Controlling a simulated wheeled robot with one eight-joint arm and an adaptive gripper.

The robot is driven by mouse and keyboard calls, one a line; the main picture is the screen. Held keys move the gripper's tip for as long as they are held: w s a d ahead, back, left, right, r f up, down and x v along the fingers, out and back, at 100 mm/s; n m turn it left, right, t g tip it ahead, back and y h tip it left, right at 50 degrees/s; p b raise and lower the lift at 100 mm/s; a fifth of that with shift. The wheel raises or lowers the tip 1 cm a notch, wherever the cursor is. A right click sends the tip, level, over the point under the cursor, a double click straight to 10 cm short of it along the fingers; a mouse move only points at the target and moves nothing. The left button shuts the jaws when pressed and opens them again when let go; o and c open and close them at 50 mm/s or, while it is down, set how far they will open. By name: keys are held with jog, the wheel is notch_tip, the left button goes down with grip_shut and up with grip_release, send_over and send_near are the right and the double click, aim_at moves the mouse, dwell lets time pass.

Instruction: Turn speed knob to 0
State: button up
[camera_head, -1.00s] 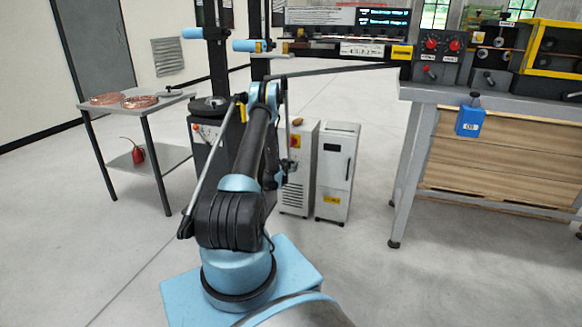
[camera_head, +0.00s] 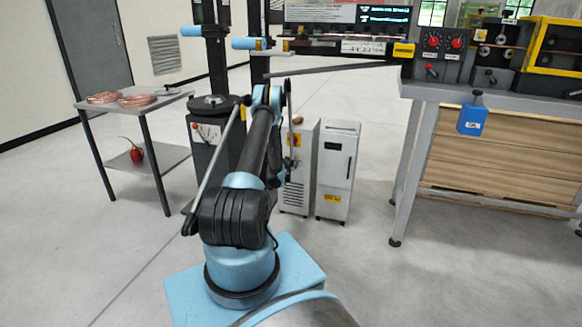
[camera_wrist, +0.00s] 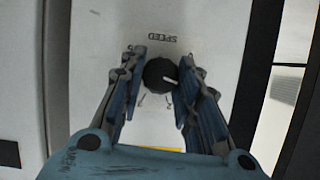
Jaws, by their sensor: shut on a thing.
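In the wrist view the speed knob (camera_wrist: 157,72) is a round black knob with a white pointer line, on a pale panel (camera_wrist: 210,30). The pointer runs to the right and slightly down in the picture. A SPEED label (camera_wrist: 166,38) is printed above the knob. My gripper (camera_wrist: 161,76) has its blue fingers on either side of the knob and is shut on it. Tick marks below the knob are partly seen; their numbers cannot be read. In the head view the knob and my gripper cannot be made out behind my arm.
In the head view a white cabinet (camera_head: 338,172) stands right of my arm. A dark machine with a dial (camera_head: 207,135) stands left. A table with copper coils (camera_head: 137,101) is farther left.

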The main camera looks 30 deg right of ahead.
jog(key=shift+w+a+n, duration=0.1)
jog(key=shift+n, duration=0.2)
jog(key=shift+w+a+f+n+g+h, duration=0.15)
jog(key=shift+n+g+h, duration=0.65)
jog(key=shift+n, duration=0.75)
jog(key=shift+w+a+n+g+h, duration=0.1)
jog(key=shift+n+g+h, duration=0.7)
jog(key=shift+n, duration=0.75)
jog(key=shift+h, duration=0.3)
jog(key=o, duration=1.1)
jog(key=shift+v, duration=3.75)
